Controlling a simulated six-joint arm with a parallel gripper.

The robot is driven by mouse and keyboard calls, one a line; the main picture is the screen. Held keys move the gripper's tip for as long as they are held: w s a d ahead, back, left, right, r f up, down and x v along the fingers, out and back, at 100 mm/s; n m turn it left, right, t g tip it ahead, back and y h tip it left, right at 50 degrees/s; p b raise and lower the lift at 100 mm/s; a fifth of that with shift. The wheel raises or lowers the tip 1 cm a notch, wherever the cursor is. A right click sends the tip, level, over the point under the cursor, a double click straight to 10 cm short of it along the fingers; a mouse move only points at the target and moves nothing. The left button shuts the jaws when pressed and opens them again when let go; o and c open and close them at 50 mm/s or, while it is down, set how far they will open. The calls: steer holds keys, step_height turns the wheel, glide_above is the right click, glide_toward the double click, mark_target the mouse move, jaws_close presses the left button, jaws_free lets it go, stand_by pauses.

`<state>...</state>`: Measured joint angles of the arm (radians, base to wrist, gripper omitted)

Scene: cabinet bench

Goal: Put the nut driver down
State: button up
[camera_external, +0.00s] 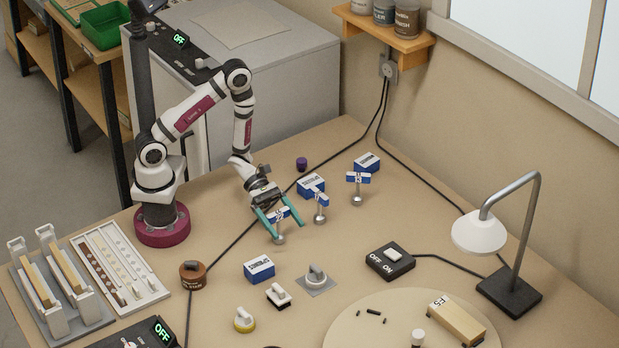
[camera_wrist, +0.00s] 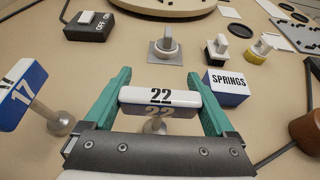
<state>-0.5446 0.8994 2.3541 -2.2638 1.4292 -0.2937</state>
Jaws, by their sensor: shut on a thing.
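The nut driver marked 22 (camera_wrist: 160,97) has a white and blue crossbar handle on a metal stem with a round foot; it also shows in the external view (camera_external: 280,214). My gripper (camera_wrist: 161,98) has a teal finger at each end of the handle and is shut on it; in the external view my gripper (camera_external: 278,221) is low over the bench. The stem is upright, and its foot (camera_external: 279,239) is at or just above the bench top; I cannot tell whether it touches. The handle partly hides the stem in the wrist view.
A similar driver marked 17 (camera_wrist: 22,95) stands close by, and another (camera_external: 358,178) stands further back. The blue-white SPRINGS box (camera_wrist: 228,87), a grey knob on a plate (camera_external: 316,277) and a switch box (camera_external: 390,262) are in front. Bare bench (camera_external: 335,245) lies between them.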

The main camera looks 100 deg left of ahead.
steer(key=o, duration=1.3)
steer(key=shift+o, duration=0.2)
